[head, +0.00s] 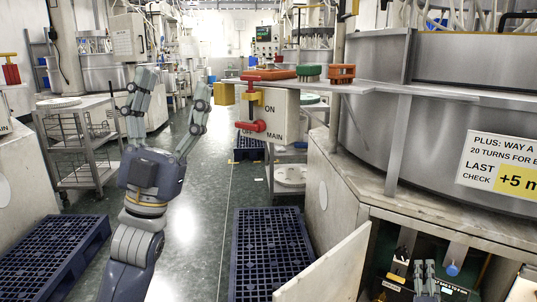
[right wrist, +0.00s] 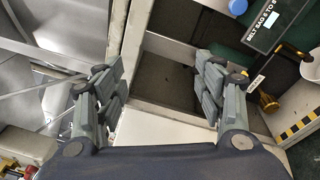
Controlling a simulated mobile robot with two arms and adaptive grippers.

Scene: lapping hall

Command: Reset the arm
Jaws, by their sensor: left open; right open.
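My left gripper (head: 175,82) stands upright over the aisle in the head view, its fingers spread, with nothing between them. My right gripper (head: 426,276) is low at the right, in front of the open cabinet under the steel machine. In the right wrist view my right gripper (right wrist: 160,66) has its fingers wide apart and empty, facing the cabinet opening (right wrist: 166,85). A blue knob (head: 453,269) is beside it in the head view; the knob also shows in the wrist view (right wrist: 238,7). I cannot tell which thing the task's arm is.
A switch box marked ON and MAIN (head: 282,112) has a red handle (head: 252,126). The open cabinet door (head: 330,268) juts left. A steel shelf (head: 400,89) bears red, green and orange pieces. Blue pallets (head: 268,250) lie on the floor; a cart (head: 82,145) stands left.

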